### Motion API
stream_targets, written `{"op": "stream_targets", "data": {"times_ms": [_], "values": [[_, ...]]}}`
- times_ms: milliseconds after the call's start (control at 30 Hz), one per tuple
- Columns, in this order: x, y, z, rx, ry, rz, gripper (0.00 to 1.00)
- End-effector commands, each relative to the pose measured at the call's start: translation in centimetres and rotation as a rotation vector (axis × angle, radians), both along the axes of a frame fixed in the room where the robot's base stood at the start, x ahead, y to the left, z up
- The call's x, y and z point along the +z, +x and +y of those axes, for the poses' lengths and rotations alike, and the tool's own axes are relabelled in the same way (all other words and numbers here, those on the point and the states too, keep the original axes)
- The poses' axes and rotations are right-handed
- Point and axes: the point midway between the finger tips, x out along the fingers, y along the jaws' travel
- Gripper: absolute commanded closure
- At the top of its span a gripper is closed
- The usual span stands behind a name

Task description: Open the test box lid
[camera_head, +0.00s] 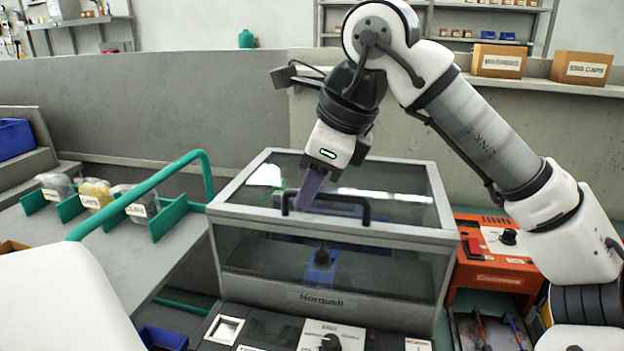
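The test box (325,290) is a grey-framed box with clear panels and the name "Norquell" on its front. Its lid (400,205) is shut, and a black bar handle (345,195) stands near the lid's front edge. My gripper (303,203) reaches down from above with its purple finger at the left part of the handle. Only one finger shows clearly, so I cannot tell whether it grips the bar or how wide it is. A blue part with a black knob (321,262) shows through the front panel.
An orange unit (490,262) stands right of the box. A green rail (150,195) and a bench with several labelled bags (95,192) are at the left. A control panel with a knob (331,342) lies in front. A wall ledge with cardboard boxes (498,61) is behind.

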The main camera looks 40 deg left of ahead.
Motion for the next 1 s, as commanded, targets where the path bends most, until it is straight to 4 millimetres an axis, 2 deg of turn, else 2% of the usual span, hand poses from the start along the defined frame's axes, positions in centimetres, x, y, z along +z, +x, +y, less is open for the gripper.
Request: {"op": "stream_targets", "data": {"times_ms": [133, 367, 767, 1000], "values": [[0.0, 0.0, 0.0, 0.000, 0.000, 0.000, 0.70], [0.0, 0.0, 0.0, 0.000, 0.000, 0.000, 1.00], [0.4, 0.0, 0.0, 0.000, -0.001, 0.001, 1.00], [3.1, 0.7, 0.4, -0.003, 0.001, 0.001, 1.00]]}}
